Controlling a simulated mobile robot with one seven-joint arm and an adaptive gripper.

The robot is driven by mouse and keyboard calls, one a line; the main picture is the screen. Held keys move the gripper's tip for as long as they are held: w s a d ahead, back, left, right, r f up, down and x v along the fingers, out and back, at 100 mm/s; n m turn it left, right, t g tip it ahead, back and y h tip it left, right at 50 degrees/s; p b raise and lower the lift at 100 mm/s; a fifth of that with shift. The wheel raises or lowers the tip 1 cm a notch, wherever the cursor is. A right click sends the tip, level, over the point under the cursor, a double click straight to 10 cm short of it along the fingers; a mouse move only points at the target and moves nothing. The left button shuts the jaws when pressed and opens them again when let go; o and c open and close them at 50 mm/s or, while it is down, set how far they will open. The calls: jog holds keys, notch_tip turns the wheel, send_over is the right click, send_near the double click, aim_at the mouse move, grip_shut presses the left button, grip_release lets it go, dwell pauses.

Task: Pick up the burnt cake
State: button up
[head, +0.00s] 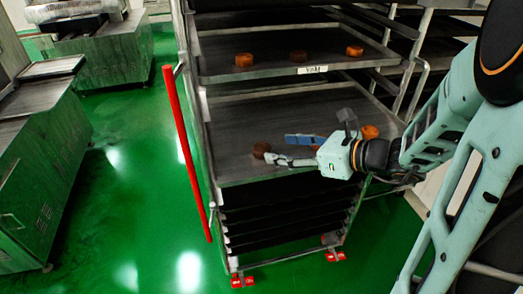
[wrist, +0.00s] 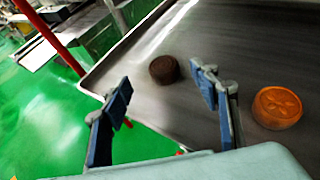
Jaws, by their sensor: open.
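The burnt cake (wrist: 164,69) is a dark brown round cake on the grey tray. In the wrist view it lies beyond the fingertips, between the two fingers and nearer the right one. In the head view it (head: 261,150) sits at the left of the lower tray (head: 235,115). My gripper (head: 278,148) reaches in from the right, with its fingertips near the cake. In the wrist view my gripper (wrist: 163,92) is open and empty, its blue fingers apart. An orange cake (wrist: 277,107) lies right of the right finger.
Another orange cake (head: 370,132) is behind my wrist on the lower tray. A red upright pole (head: 182,140) stands left of the rack. Green floor is open at left.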

aim_at(264, 148)
jog(key=x, duration=0.6)
jog(key=shift+w+f, duration=0.2)
jog(key=shift+f, duration=0.3)
jog(key=c, duration=1.2)
